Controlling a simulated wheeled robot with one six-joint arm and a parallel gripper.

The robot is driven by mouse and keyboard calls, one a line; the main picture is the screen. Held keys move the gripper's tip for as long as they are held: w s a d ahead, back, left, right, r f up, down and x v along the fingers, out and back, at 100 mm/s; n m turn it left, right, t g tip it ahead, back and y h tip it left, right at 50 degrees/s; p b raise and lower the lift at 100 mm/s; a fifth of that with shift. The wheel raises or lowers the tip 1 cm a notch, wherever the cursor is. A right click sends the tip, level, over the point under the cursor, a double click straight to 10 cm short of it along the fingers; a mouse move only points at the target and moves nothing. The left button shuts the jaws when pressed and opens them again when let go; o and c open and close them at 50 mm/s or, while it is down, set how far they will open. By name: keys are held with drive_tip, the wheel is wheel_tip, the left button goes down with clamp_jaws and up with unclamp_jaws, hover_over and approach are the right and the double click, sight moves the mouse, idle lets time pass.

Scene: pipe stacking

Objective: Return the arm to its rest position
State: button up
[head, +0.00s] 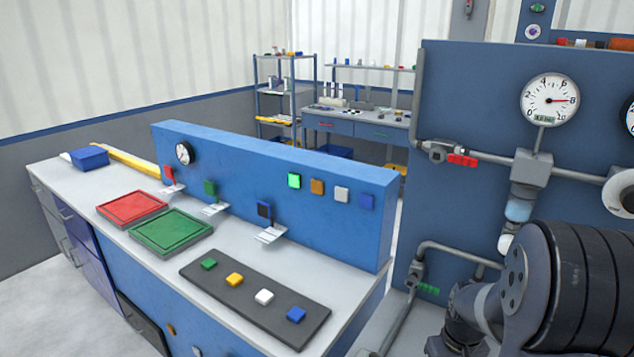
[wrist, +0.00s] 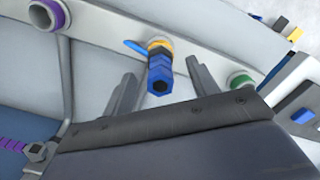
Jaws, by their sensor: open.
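My gripper (wrist: 161,70) is open in the wrist view, with one grey finger on each side. A blue pipe piece (wrist: 160,73) with a yellow ring (wrist: 159,45) behind it shows between the fingers in the picture. I see a gap on both sides of it, but cannot tell how far beyond the fingertips it is. My arm (head: 570,290) is folded large into the lower right of the head view. The gripper itself cannot be made out there.
A purple ring (wrist: 47,16) and a green ring (wrist: 240,80) sit on a pale rail. In the head view, a blue panel with a gauge (head: 549,100) and pipes stands close behind my arm. A workbench (head: 225,257) with red and green trays is at left.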

drive_tip(key=shift+f, duration=0.7)
drive_tip(key=shift+r+p, duration=0.4)
drive_tip(key=shift+p, duration=0.05)
